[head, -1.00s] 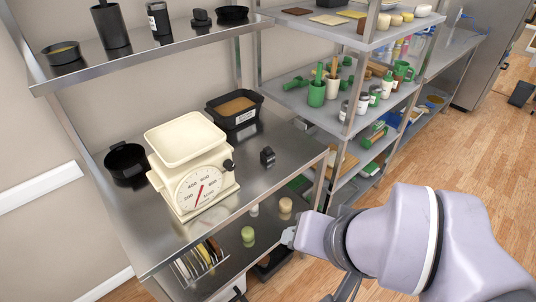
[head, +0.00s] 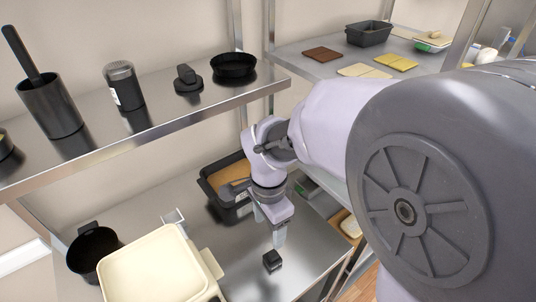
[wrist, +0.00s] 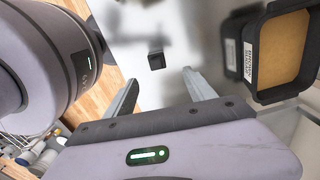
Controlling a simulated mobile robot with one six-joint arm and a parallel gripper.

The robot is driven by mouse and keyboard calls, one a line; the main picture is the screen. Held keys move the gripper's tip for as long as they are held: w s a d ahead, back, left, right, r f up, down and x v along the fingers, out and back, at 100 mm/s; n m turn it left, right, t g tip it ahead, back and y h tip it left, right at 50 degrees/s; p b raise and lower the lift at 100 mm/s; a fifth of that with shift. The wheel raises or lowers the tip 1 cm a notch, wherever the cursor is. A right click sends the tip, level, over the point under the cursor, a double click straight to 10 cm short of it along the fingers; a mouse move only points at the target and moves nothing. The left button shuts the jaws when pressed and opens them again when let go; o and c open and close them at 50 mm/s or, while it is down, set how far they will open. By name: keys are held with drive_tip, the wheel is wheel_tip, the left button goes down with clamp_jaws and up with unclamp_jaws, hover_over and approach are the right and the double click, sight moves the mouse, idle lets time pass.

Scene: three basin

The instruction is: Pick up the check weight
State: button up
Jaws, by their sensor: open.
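The check weight is a small black block (head: 272,261) standing on the steel counter, to the right of the cream scale. In the wrist view the weight (wrist: 156,60) lies just beyond the fingertips, roughly in line with the gap between them. My gripper (head: 280,238) points down above the weight in the head view and looks apart from it. In the wrist view my gripper (wrist: 161,78) is open with nothing between its fingers.
A cream scale (head: 155,268) stands on the counter (head: 235,268) left of the weight. A black bin with brown contents (wrist: 288,48) sits close to the gripper's right in the wrist view. A black pot (head: 92,250) is at far left. An upper shelf (head: 150,128) overhangs the back.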

sight(273, 253)
wheel_tip(273, 253, down, 8)
drive_tip(key=shift+s+f+b, duration=0.15)
drive_tip(key=shift+f+b, duration=0.05)
drive_tip(key=shift+b, duration=1.05)
drive_tip(key=f+b, duration=0.1)
drive_tip(key=f, duration=0.1)
drive_tip(key=d+f+b, duration=0.1)
drive_tip(key=f, duration=0.1)
drive_tip(key=shift+s+f, duration=0.15)
drive_tip(key=shift+f, duration=0.5)
drive_tip(key=shift+r, duration=0.1)
clamp_jaws()
